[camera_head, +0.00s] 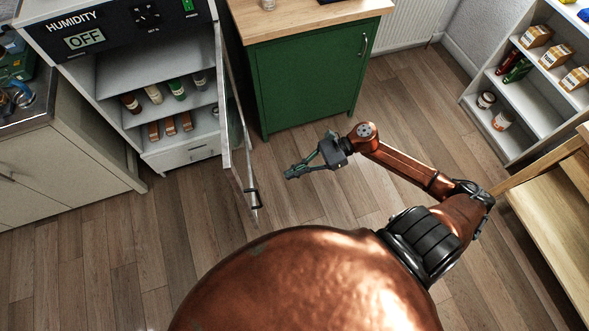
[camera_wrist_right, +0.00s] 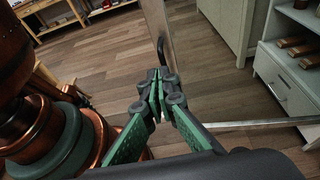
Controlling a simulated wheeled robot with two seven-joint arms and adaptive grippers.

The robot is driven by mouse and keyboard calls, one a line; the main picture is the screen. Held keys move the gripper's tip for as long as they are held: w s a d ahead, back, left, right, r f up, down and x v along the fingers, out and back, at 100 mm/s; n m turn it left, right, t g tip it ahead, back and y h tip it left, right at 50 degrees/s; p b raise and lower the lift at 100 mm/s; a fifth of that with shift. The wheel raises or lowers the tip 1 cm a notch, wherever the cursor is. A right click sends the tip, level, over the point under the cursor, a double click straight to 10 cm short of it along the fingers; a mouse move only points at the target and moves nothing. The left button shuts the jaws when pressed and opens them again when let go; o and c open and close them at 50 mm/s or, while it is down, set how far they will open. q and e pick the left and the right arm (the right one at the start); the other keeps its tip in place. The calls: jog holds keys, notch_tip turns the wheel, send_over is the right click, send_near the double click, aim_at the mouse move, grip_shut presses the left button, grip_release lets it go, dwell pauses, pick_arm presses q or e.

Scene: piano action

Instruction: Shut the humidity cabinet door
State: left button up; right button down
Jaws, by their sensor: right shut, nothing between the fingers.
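The humidity cabinet (camera_head: 75,50) stands at the upper left in the head view, its front labelled HUMIDITY with an OFF display. Its door (camera_head: 226,105) stands wide open, hinged at the cabinet's right side and seen nearly edge-on, with a dark handle (camera_head: 253,198) near its free end. My right gripper (camera_head: 288,174) is shut and empty, to the right of the door and apart from it in the head view. In the right wrist view the closed fingertips (camera_wrist_right: 158,76) point towards a pale upright door frame strip (camera_wrist_right: 157,25) with a dark handle. My left gripper is out of view.
Jars and small items stand on the cabinet shelves (camera_head: 160,120). A green cupboard (camera_head: 305,80) is right of the door. A white shelf unit (camera_head: 535,105) and a wooden table (camera_head: 550,200) stand at the right. The floor (camera_head: 110,250) before the cabinet is clear.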

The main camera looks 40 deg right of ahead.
jog(key=x, duration=0.9)
jog(key=shift+w+a, duration=0.15)
jog(key=shift+a, duration=0.25)
